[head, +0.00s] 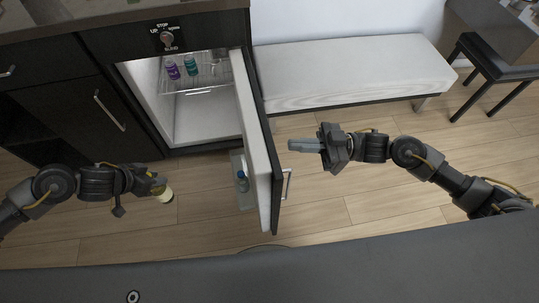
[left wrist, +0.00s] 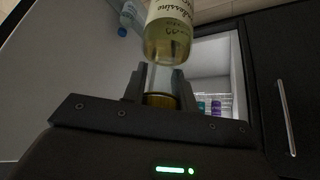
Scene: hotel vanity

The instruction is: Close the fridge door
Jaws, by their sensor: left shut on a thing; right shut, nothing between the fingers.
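The fridge door (head: 258,135) is wide open, standing out from the right edge of the fridge (head: 178,110), with a silver handle (head: 287,184) on its outer side. My right gripper (head: 305,146) is shut and empty, to the right of the door and apart from it, pointing left toward its outer side. My left gripper (head: 157,185) is shut on a bottle (head: 163,193), in front of the fridge opening and left of the door. The bottle, with pale yellow liquid and a white label, also shows between the fingers in the left wrist view (left wrist: 168,42).
A purple bottle (head: 172,69) and a teal bottle (head: 191,65) stand on the fridge's wire shelf. A small blue-capped bottle (head: 242,181) sits in the door shelf (head: 240,162). A white bench (head: 345,70) stands behind the door. The floor (head: 345,190) right of the door is clear.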

